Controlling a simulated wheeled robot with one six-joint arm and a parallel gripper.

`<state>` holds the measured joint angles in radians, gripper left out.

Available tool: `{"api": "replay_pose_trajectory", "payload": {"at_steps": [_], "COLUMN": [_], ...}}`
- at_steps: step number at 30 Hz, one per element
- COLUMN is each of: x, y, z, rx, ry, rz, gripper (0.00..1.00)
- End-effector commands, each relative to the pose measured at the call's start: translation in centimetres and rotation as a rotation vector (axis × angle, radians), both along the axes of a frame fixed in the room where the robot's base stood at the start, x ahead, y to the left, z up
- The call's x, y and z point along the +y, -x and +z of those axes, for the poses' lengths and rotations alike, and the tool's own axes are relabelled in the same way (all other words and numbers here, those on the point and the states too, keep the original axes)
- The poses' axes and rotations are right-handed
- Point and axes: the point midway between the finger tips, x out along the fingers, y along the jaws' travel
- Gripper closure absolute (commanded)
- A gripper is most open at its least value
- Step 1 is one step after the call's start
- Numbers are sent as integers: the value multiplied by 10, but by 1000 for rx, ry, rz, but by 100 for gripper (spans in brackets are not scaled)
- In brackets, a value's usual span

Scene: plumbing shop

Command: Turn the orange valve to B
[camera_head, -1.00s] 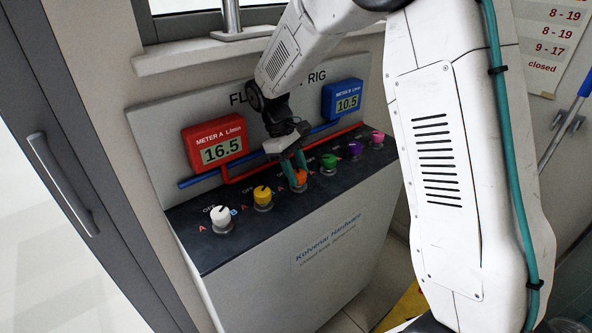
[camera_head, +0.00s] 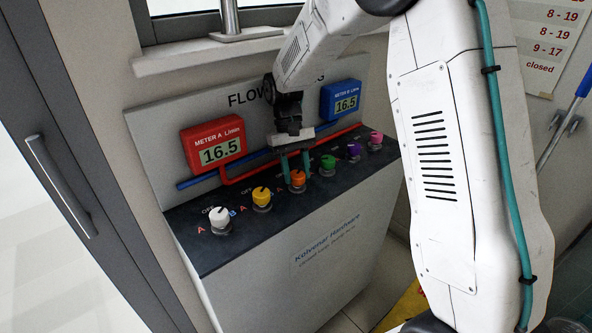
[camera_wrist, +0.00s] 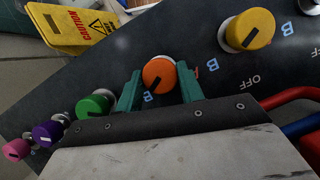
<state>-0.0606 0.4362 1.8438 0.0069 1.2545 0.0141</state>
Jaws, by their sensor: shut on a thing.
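The orange valve (camera_wrist: 158,74) is a round knob in the middle of a row of coloured knobs on the dark panel. In the wrist view its dark pointer mark faces down-left, toward a blue B printed beside it; a red A is partly visible on its right. My gripper (camera_wrist: 160,88) has its two teal fingers on either side of the knob, shut on it. In the head view the orange valve (camera_head: 298,178) sits just under my gripper (camera_head: 296,165). The red meter A (camera_head: 214,144) reads 16.5; the blue meter (camera_head: 341,100) also reads 16.5.
White (camera_head: 218,217) and yellow (camera_head: 261,196) knobs stand left of the orange one, and green (camera_head: 328,162), purple (camera_head: 354,149) and pink (camera_head: 376,138) ones to its right. Red and blue pipes run behind the knobs. A yellow caution sign (camera_wrist: 72,24) is on the floor.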

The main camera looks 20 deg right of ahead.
Motion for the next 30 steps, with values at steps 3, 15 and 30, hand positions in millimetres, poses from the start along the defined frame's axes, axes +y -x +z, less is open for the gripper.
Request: {"api": "replay_pose_trajectory", "payload": {"at_steps": [3,15,30], "x": [1,1,1], "y": [-1,0,-1], "z": [0,0,24], "rx": [-3,-2,-5], "ry": [-2,-1,-1], "rz": [-7,-7,-6], "gripper": [85,41,41]}}
